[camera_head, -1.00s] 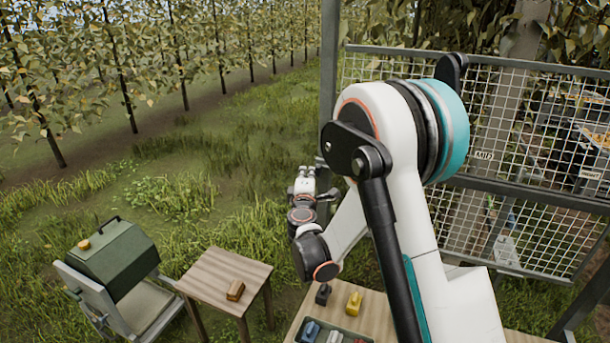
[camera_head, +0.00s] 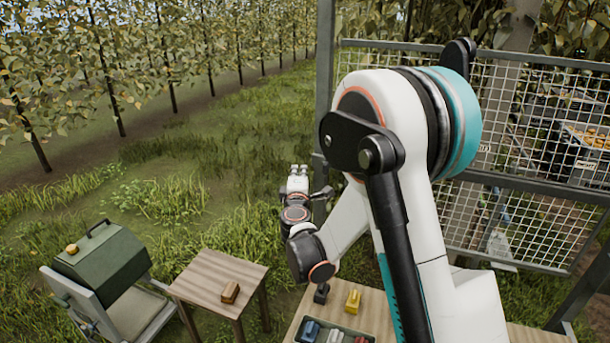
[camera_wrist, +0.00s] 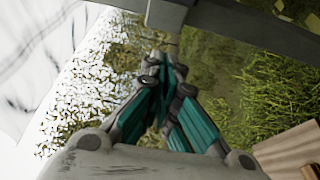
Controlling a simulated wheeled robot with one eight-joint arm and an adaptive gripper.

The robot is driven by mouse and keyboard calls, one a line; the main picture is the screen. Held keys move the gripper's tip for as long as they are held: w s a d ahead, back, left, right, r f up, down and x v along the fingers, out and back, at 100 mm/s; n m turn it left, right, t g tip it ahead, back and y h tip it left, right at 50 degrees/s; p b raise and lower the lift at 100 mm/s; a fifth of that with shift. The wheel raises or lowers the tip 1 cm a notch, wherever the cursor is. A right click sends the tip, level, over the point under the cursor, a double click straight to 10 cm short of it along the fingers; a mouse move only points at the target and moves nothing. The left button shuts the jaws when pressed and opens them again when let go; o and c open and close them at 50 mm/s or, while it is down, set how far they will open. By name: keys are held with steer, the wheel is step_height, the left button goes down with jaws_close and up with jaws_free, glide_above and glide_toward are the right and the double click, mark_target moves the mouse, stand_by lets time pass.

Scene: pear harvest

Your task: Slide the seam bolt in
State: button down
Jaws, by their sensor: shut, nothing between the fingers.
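My gripper (camera_head: 298,170) is shut and empty, left of the grey post of the mesh gate in the head view. In the wrist view my gripper's teal fingers (camera_wrist: 163,65) meet close to a grey metal bar (camera_wrist: 265,32). I cannot tell whether they touch it. The mesh gate (camera_head: 400,85) has an upper and a lower panel with a seam between them. My arm hides part of that seam. I cannot make out the seam bolt for certain in either view.
A small wooden table (camera_head: 205,270) with a brown block (camera_head: 230,292) stands at the lower left. A green box (camera_head: 100,265) sits on a chair beside it. A workbench (camera_head: 372,310) with a tray and a yellow piece (camera_head: 353,300) lies below my arm. Grass is open behind.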

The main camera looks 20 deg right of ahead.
steer(key=v, duration=0.9)
steer(key=shift+d+r, duration=0.2)
steer(key=shift+d, duration=0.1)
steer(key=shift+s+d, duration=0.1)
